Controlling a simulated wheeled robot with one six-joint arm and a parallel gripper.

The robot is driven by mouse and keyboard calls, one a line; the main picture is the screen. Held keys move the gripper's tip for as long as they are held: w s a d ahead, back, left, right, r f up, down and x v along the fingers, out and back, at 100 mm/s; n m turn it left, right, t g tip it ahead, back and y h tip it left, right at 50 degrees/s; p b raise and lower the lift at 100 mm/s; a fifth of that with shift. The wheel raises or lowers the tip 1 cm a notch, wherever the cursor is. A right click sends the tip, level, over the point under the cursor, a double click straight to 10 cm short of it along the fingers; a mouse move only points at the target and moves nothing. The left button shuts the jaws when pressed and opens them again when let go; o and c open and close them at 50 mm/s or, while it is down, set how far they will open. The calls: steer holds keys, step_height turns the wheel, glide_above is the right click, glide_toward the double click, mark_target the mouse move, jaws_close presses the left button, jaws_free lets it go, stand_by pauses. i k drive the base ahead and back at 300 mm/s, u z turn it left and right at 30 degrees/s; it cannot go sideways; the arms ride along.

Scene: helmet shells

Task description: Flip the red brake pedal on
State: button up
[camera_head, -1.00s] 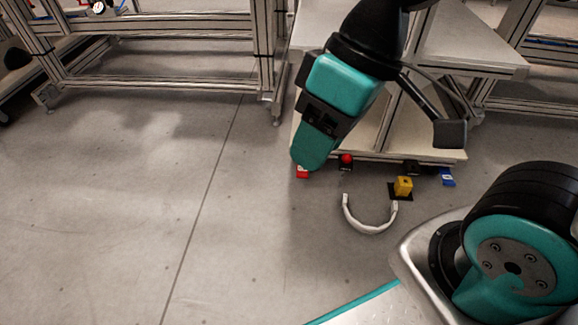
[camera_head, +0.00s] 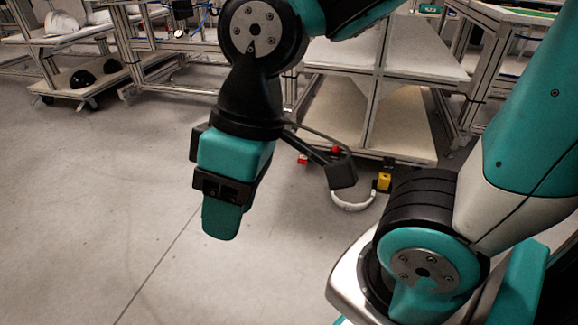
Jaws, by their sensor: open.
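A small red pedal (camera_head: 302,158) sits low at the near edge of the cart's base (camera_head: 338,108), close to the floor. A red round knob (camera_head: 336,149) shows just right of it, partly behind a black part of my arm. I cannot tell the pedal's tilt at this size. My gripper (camera_head: 221,218) points down at the centre left, to the left of the red pedal in the picture and apart from it. It is open and holds nothing visible. Its finger gap is not clear from this side.
A white curved bar (camera_head: 352,203) and a yellow block (camera_head: 384,181) are at the cart's front, partly hidden by my arm. White helmet shells (camera_head: 62,22) and black shells (camera_head: 82,79) are on a rack at the far left. Open floor (camera_head: 90,200) lies left and front.

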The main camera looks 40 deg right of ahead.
mark_target(302, 159)
steer(key=u, duration=0.5)
steer(key=i, duration=1.2)
steer(key=z, duration=0.9)
steer(key=i, duration=0.5)
steer(key=z, duration=0.5)
